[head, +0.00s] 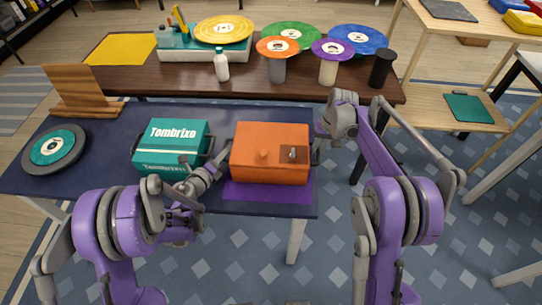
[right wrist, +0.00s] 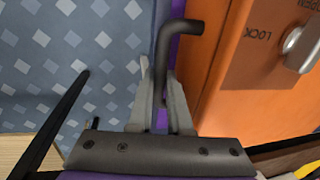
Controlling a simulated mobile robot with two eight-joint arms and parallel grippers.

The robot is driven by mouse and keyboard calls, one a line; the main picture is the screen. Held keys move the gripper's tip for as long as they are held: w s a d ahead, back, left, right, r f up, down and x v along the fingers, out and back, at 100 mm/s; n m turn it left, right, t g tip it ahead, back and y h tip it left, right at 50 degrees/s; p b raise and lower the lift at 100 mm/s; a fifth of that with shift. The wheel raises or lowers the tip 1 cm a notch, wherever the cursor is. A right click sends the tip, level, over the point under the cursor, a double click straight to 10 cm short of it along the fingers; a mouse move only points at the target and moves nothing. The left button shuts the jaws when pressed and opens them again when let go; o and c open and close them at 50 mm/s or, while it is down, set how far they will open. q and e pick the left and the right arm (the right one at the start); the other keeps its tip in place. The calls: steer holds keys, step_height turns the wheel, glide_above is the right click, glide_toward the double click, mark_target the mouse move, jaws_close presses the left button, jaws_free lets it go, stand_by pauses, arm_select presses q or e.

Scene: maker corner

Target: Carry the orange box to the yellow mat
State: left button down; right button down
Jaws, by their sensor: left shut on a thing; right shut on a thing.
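The yellow mat (head: 121,48) lies bare on the brown table's left end.
A teal Tombrixo box (head: 172,150) stands just left of my left gripper. A wooden stand (head: 80,90) and a dark disc (head: 55,148) are further left. The brown table (head: 180,80) behind holds a record player (head: 215,35), a white bottle (head: 221,66) and several disc-topped stands.

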arm_select(q)
steer(key=shift+r, duration=0.1)
arm_select(e)
steer(key=shift+r, duration=0.15)
